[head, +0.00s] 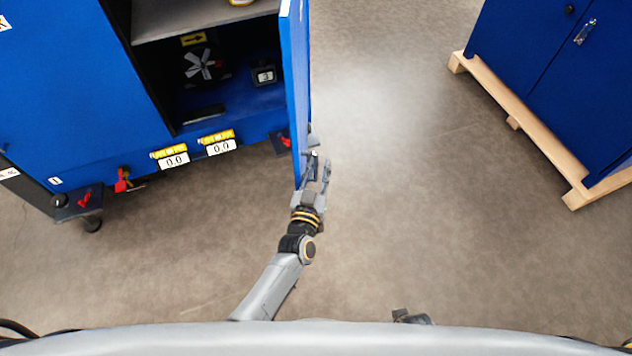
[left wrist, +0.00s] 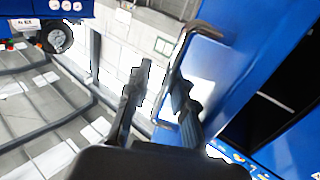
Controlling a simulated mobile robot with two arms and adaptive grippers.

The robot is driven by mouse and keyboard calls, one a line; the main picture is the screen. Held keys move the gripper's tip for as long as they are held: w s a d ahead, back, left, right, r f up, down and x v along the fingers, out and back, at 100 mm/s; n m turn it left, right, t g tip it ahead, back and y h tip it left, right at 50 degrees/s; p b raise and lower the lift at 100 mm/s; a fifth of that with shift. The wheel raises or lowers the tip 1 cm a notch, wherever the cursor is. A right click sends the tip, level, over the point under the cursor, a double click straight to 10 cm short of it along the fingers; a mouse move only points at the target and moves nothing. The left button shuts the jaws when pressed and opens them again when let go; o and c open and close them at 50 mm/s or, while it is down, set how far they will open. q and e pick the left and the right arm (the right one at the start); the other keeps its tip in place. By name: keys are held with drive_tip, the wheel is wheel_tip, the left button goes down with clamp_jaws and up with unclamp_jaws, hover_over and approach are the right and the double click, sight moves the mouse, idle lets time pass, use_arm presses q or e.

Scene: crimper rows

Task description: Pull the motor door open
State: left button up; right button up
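The motor door (head: 297,90) is the blue door of the left cabinet and stands swung well open, seen nearly edge-on in the head view. In the left wrist view the blue door (left wrist: 225,60) carries a metal bar handle (left wrist: 183,48). My left gripper (head: 318,168) is at the outer face of the door near its free edge. In the left wrist view its two dark fingers (left wrist: 158,98) are apart, with the handle bar running between them. Contact with the handle cannot be made out. My right gripper is not recognisable in either view.
The open cabinet (head: 80,90) shows a fan (head: 198,66) and a small dark numbered box (head: 264,74) inside. Yellow-and-white displays (head: 218,144) sit on its lower front edge. Another blue cabinet (head: 580,85) stands on a wooden pallet (head: 535,135) at right. The floor between is clear.

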use_arm(q)
drive_tip(key=v, duration=1.2)
drive_tip(key=shift+d, duration=0.15)
drive_tip(key=shift+c, duration=0.4)
